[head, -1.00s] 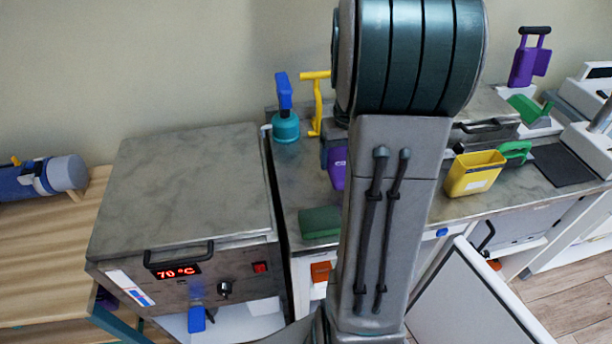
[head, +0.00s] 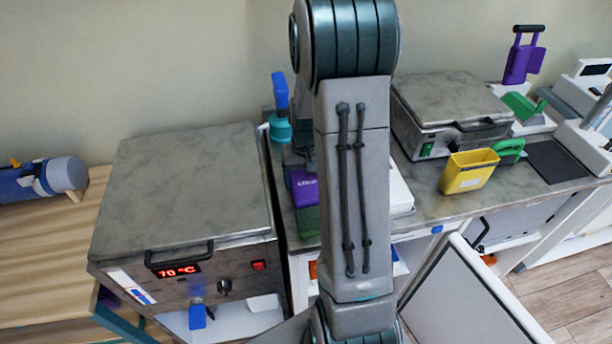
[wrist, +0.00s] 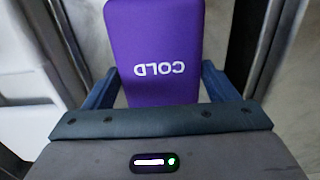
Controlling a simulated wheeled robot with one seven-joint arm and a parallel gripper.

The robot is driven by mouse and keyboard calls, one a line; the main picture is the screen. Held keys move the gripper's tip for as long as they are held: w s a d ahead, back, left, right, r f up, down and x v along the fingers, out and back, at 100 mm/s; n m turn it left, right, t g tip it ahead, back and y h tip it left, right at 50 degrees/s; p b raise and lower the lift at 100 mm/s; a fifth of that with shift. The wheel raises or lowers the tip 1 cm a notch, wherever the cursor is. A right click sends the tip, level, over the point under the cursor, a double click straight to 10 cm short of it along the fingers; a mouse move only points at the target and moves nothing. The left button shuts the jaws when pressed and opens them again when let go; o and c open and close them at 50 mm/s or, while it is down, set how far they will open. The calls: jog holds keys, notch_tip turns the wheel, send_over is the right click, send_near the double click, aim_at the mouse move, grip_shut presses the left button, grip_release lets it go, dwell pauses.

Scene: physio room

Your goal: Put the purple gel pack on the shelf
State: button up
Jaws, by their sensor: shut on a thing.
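The purple gel pack (wrist: 155,40) fills the upper middle of the wrist view, with "COLD" reading upside down. My gripper (wrist: 160,88) is shut on it, a blue finger along each side. In the head view the purple pack (head: 303,187) shows just left of my arm, above the counter's left part; my arm hides its right side, and its height above the counter is hard to judge. White open bays (head: 300,280) show under the counter, largely behind my arm; I cannot tell which surface is the shelf.
A steel heater box (head: 190,190) reading 70 °C stands left of the counter. A green block (head: 308,222) lies below the pack. A teal bottle (head: 280,130) stands behind. A yellow bin (head: 468,172) and a second metal box (head: 445,100) stand right. A white door panel (head: 470,300) juts out at front.

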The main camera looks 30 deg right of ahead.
jog(key=shift+f, duration=0.1)
jog(key=o, duration=1.3)
jog(key=shift+c, duration=0.2)
